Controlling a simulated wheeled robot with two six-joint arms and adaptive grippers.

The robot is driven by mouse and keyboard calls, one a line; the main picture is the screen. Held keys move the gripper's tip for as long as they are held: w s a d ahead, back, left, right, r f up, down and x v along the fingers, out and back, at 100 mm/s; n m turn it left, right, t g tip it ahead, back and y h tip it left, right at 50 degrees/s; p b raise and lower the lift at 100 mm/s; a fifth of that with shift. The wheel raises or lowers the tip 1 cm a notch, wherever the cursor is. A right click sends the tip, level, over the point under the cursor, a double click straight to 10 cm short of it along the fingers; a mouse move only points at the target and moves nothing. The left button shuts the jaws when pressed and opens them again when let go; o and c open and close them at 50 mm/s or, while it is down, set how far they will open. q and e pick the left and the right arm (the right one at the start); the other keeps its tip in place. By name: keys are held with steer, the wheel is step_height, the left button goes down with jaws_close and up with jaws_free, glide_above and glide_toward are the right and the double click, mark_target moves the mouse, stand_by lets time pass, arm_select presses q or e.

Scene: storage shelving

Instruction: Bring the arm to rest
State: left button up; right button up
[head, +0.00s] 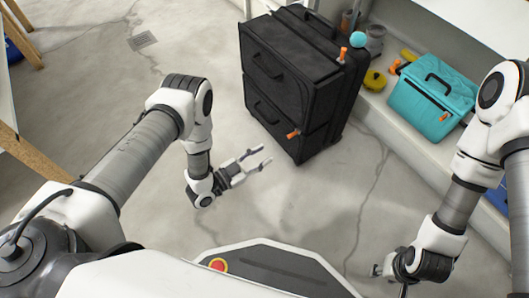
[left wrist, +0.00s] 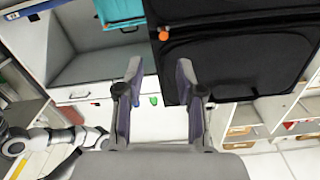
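My left gripper (head: 257,160) is open and empty above the concrete floor, to the left of a black suitcase (head: 285,65) and apart from it. In the left wrist view, its two fingers (left wrist: 160,85) stand apart with nothing between them, and the suitcase (left wrist: 240,60) fills the upper right. My right gripper (head: 388,275) hangs low at the bottom right of the head view, beside my base. Its fingers are small and partly hidden by the wrist, so its opening is unclear.
A teal toolbox (head: 432,98) sits on the low shelf (head: 405,135) at right. A yellow tape-like item (head: 375,80) and a teal ball (head: 358,40) are near the suitcase. Wooden legs (head: 30,155) stand at far left. The floor (head: 90,90) between is clear.

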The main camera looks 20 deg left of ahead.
arm_select(q)
steer(key=w+r+y+p, duration=0.2)
steer(key=w+r+p, duration=0.15)
steer(key=r, duration=0.55)
steer(key=s+a+f+n+g+y, duration=0.25)
steer(key=s+a+g, duration=0.2)
steer(key=s, duration=0.45)
steer(key=s+a+f+n+g+y, duration=0.1)
steer(key=s+a+n+g+y, duration=0.3)
steer(key=s, duration=0.6)
steer(key=s+a+f+n+g+y, duration=0.2)
steer(key=s+n+g+y, duration=0.15)
steer(key=s+g, duration=0.4)
step_height(320, 180, up, 38)
steer(key=t+h+p, duration=0.1)
steer(key=p, duration=3.7)
steer(key=shift+s+f+t, duration=0.15)
steer(key=shift+s+t, duration=0.25)
steer(key=shift+s, duration=0.05)
